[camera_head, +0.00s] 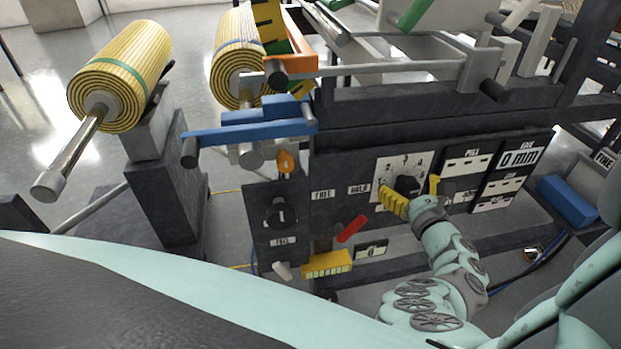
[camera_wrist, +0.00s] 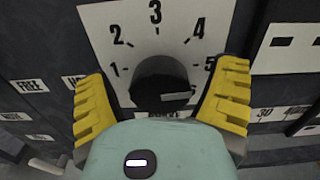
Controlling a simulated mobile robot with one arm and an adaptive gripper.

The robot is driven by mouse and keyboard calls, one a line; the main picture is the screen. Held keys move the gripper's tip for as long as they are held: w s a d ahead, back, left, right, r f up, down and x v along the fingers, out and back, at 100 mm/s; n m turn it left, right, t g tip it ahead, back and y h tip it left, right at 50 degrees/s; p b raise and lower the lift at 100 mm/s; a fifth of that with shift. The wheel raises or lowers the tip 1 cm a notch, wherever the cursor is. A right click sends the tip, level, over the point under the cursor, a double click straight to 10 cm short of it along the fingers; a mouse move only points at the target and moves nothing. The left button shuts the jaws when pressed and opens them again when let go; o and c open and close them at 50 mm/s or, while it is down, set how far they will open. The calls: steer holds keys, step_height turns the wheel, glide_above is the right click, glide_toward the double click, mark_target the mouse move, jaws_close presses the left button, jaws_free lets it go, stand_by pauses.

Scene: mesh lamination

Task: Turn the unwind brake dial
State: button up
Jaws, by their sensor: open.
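The dial (camera_wrist: 160,82) is a black round knob on a white plate (camera_wrist: 125,25) numbered in an arc, with 1 to 5 readable. A pale mark sits on the lower right of the knob's face, running roughly sideways. In the head view the knob (camera_head: 407,185) is partly behind my gripper. My gripper (camera_head: 414,190) is open, with one yellow finger on each side of the knob. In the wrist view a gap shows between the knob and each finger of the gripper (camera_wrist: 162,75). The plate's lower part is hidden by my gripper's body.
Another black knob (camera_head: 280,215) is on the panel to the left. A red lever (camera_head: 352,229) and a yellow block (camera_head: 327,264) sit below. A blue bar (camera_head: 245,132) juts out left. Yellow rolls (camera_head: 130,65) stand further left. A blue block (camera_head: 567,202) lies right.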

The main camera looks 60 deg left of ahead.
steer(key=shift+s, duration=0.1)
steer(key=shift+c, duration=0.5)
steer(key=c, duration=1.1)
steer(key=n+b, duration=0.2)
steer(key=n, duration=0.1)
steer(key=shift+a+f, duration=0.1)
steer(key=shift+s+n+b, duration=0.1)
steer(key=shift+n+b, duration=1.15)
steer(key=shift+n, duration=1.05)
